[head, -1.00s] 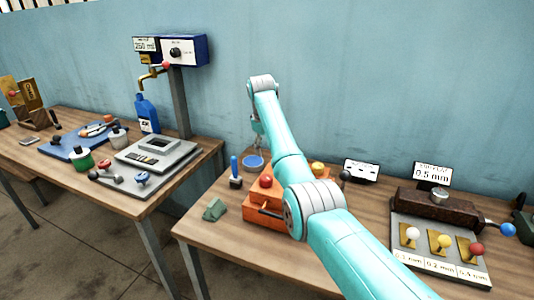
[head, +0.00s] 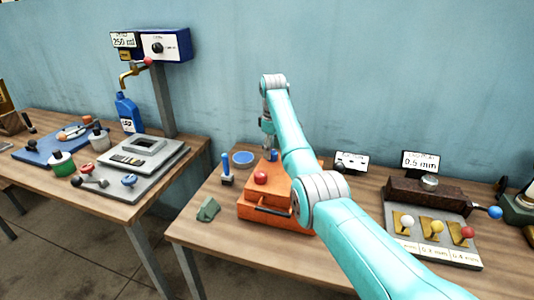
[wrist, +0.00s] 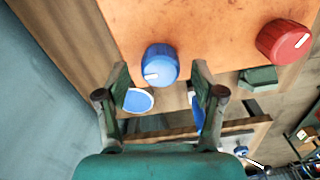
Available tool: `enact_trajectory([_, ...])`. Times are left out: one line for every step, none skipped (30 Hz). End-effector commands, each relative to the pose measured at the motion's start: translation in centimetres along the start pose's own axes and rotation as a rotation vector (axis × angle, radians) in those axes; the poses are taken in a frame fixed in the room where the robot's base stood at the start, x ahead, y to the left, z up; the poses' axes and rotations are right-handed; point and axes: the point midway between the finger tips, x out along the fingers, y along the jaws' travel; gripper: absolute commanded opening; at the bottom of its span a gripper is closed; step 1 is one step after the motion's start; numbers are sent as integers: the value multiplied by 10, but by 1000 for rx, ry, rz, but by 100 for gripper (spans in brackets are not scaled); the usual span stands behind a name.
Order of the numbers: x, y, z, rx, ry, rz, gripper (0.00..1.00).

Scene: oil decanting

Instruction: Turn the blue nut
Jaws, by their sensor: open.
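The blue nut (wrist: 160,65) is a round blue knob with a white mark, on top of the orange box. It also shows in the head view (head: 273,155), small and close under my gripper (head: 268,143). In the wrist view my gripper (wrist: 161,82) is open, and the blue nut appears between and just beyond its two fingertips. I cannot tell whether the fingers are level with it; no contact shows. A red knob (wrist: 285,41) sits on the same orange box (head: 262,207), to the right of the nut in the wrist view.
A blue dish (head: 243,158), a blue-handled tool (head: 227,168) and a green block (head: 208,209) stand left of the orange box. A plate with several coloured knobs (head: 432,240) lies to the right. The blue wall (head: 380,80) rises behind the table.

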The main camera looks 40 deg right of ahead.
Motion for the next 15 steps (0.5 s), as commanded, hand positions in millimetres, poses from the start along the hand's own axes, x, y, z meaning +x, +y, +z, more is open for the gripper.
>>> enact_trajectory([6,2,2,1,0,0,68])
enact_trajectory([8,3,3,2,0,0,68])
enact_trajectory([11,3,4,2,0,0,68])
enact_trajectory([12,4,5,2,0,0,68])
enact_trajectory([14,4,5,2,0,0,68])
enact_trajectory([15,4,5,1,0,1,68])
enact_trajectory([16,5,6,1,0,1,68])
enact_trajectory([16,5,6,1,0,1,68])
enact_trajectory([16,5,6,1,0,1,68])
enact_trajectory([16,5,6,1,1,1,68])
enact_trajectory([16,5,6,1,1,1,68])
enact_trajectory([16,5,6,1,1,1,68])
enact_trajectory([16,5,6,1,1,1,68])
enact_trajectory([16,5,6,1,1,1,68])
enact_trajectory([16,5,6,1,0,1,65])
